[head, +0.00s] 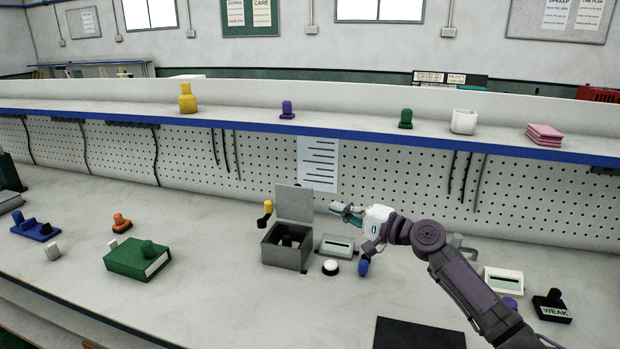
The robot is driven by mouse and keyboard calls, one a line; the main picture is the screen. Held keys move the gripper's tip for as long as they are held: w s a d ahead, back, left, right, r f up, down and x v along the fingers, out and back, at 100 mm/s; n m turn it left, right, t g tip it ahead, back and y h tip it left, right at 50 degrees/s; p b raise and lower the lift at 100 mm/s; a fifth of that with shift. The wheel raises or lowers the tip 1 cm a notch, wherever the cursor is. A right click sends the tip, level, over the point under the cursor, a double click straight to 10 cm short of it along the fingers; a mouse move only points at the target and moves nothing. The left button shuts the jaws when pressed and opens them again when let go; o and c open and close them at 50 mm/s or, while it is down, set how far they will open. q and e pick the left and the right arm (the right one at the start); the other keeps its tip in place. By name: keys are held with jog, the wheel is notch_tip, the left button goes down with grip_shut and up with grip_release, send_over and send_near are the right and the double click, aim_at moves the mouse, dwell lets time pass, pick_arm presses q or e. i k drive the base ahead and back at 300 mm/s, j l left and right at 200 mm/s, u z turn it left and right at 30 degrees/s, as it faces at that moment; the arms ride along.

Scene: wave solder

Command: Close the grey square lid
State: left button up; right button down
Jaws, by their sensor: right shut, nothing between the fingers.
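The grey square lid (294,203) stands upright, hinged at the back of a grey square box (284,256). The box is open, and dark items show inside it. My right gripper (337,209) is just to the right of the lid, pointing left towards it. Its fingers are shut and empty. A small gap seems to show between the fingertips and the lid's right edge; I cannot tell the depth for sure. My left gripper is not in view.
Right of the box are a grey device with a display (337,243), a white round button (330,267) and a blue knob (363,267). A yellow-topped black item (267,209) stands left of the lid. A green box (139,260) lies further left. The bench front is mostly clear.

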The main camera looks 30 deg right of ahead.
aim_at(296, 203)
jog(key=i+l, duration=0.75)
